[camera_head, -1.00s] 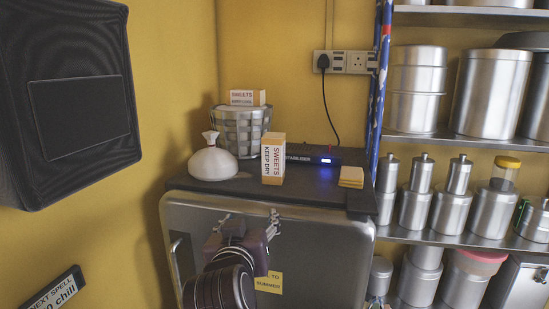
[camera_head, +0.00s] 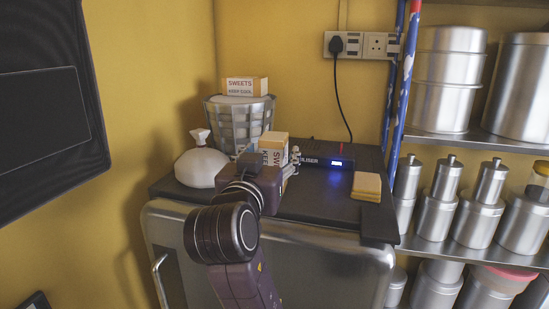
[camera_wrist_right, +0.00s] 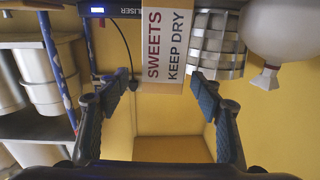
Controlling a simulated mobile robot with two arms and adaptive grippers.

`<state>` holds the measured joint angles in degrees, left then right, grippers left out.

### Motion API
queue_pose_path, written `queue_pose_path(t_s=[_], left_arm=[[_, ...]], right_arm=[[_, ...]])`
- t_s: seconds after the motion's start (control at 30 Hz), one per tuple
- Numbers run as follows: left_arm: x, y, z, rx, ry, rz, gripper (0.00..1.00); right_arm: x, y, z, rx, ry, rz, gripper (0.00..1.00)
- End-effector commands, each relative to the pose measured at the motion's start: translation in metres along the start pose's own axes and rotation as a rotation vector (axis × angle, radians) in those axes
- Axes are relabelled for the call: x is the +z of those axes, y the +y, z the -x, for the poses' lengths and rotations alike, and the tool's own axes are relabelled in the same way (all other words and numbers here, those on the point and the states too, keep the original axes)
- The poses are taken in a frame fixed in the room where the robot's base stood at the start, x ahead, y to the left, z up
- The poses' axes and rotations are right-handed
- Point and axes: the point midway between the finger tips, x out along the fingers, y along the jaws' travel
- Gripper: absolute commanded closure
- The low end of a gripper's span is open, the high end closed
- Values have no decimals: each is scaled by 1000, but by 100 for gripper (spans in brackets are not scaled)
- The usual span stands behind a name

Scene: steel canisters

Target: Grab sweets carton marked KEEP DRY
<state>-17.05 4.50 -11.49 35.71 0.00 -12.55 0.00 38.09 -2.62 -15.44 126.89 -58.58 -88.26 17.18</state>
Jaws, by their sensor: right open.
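The sweets carton marked KEEP DRY (camera_head: 273,145) stands upright on top of the dark cabinet, partly hidden behind my right gripper. In the right wrist view the carton (camera_wrist_right: 165,45) shows its white label between the two fingers, at or just beyond their tips. My right gripper (camera_head: 268,157) is open around the line of the carton; no finger clearly touches it. It also shows in the right wrist view (camera_wrist_right: 163,85). A second sweets carton (camera_head: 252,87) lies on a metal basket (camera_head: 221,118), its lower marking hard to read. My left gripper is out of view.
A white tied bag (camera_head: 201,168) sits beside the basket at left. A stabiliser box (camera_head: 320,160) with a blue display stands right of the carton. Yellow notes (camera_head: 367,186) lie on the cabinet top (camera_head: 315,205). Shelves of steel canisters (camera_head: 436,212) stand at right.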

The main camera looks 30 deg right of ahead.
Motion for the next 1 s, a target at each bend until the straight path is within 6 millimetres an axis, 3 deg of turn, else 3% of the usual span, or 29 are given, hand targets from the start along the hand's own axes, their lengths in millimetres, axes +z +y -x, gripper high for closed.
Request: queue_pose_path(t_s=[0.23,0.43,0.7,1.0], left_arm=[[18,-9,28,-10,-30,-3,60],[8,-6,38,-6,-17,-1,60],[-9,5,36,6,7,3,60],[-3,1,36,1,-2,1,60]], right_arm=[[-2,-3,-28,3,-1,8,40],[1,-4,-48,2,-1,4,40],[4,-4,-51,1,-2,1,40],[4,-4,-51,1,-1,1,72]])
